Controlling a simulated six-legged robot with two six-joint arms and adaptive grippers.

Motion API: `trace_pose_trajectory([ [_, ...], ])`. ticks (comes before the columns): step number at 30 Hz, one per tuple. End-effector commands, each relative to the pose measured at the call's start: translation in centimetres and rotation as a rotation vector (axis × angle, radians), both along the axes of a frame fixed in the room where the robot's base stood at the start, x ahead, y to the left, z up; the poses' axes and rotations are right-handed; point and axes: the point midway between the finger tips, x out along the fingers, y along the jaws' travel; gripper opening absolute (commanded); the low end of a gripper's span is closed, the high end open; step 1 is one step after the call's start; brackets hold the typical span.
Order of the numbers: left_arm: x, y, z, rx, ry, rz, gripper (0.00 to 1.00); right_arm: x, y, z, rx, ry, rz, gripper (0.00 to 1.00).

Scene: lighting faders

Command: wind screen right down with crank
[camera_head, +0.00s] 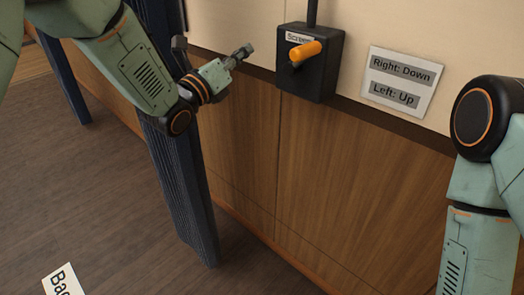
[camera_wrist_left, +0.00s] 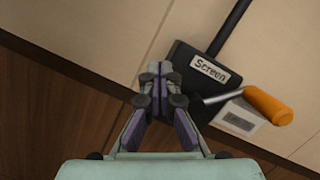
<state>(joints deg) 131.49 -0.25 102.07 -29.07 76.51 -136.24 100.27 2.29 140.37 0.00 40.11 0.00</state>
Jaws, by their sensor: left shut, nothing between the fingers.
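The crank box (camera_head: 309,75), black and labelled "Screen", is fixed on the wall in the upper middle of the head view. Its crank has an orange handle (camera_head: 306,50) that sticks out from the box's front. The box (camera_wrist_left: 193,60) and orange handle (camera_wrist_left: 268,105) also show in the left wrist view, the handle to the right. My left gripper (camera_head: 243,54) is shut and empty, left of the box and apart from the handle. In the wrist view its fingertips (camera_wrist_left: 158,72) lie left of the box label. My right gripper is out of view. The screen itself is not in view.
A sign (camera_head: 402,82) reading "Right: Down" and "Left: Up" is on the wall right of the box. Wood panelling (camera_head: 340,165) covers the lower wall. The floor (camera_head: 110,190) at left is clear apart from a white label (camera_head: 62,284).

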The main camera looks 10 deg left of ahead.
Motion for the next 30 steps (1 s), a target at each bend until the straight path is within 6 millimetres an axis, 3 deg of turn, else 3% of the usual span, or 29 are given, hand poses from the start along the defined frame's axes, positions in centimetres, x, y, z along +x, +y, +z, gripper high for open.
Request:
trace_pose_trajectory([
  [10,0.2,0.3,-5.1,-0.112,0.087,-0.001,0.00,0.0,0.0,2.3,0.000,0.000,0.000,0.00],
  [18,-0.9,-1.5,-9.1,-0.110,0.085,-0.002,0.00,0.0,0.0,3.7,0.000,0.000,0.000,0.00],
  [30,-2.5,-3.8,-11.1,-0.388,0.285,-0.001,0.00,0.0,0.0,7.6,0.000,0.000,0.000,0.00],
])
